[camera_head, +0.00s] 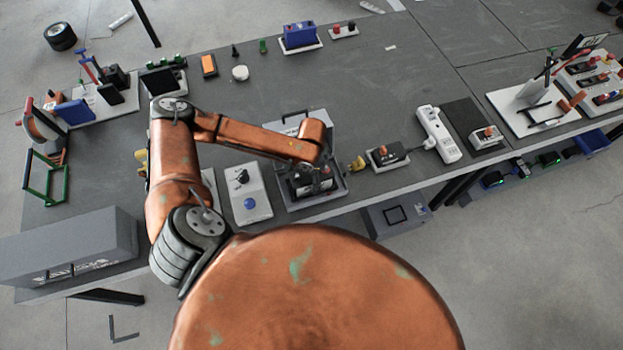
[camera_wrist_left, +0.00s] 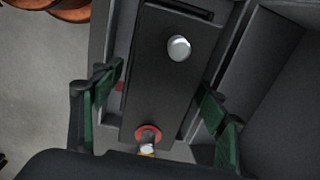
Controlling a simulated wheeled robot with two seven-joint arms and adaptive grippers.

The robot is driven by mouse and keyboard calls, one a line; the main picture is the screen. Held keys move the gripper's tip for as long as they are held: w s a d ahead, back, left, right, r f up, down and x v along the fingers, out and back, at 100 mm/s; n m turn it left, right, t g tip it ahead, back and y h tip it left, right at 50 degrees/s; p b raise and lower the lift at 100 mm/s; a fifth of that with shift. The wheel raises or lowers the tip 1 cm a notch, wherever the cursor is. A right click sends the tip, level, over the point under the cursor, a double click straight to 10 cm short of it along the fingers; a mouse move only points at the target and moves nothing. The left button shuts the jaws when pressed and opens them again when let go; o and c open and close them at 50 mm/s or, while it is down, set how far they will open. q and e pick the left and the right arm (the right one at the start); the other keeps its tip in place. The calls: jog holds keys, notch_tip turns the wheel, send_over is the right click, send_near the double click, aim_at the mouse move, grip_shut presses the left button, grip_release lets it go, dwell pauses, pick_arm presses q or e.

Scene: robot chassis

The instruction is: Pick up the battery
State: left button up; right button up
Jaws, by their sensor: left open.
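My left gripper (camera_head: 315,178) is over a grey open case (camera_head: 322,201) on the table in the head view. In the left wrist view my left gripper (camera_wrist_left: 160,90) is open, with one green-padded finger on each side of a dark block. This block, which looks like the battery (camera_wrist_left: 163,85), has a round silver terminal and a red-ringed terminal. It lies between grey case walls (camera_wrist_left: 238,60). Gaps show beside the fingers, and I cannot tell whether either touches it. In the head view the gripper mostly hides the battery. My right gripper is not in view.
A white board with a blue button (camera_head: 249,204) is left of the case. A small black box with an orange knob (camera_head: 387,155) and a white power strip (camera_head: 439,134) are to the right. A grey box (camera_head: 70,245) stands at the near left. The table's middle is mostly clear.

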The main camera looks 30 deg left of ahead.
pick_arm(q)
jog(key=shift+c, duration=0.4)
grip_shut()
dwell(0.5)
jog(key=shift+w+r, duration=0.1)
jog(key=shift+w, duration=0.05)
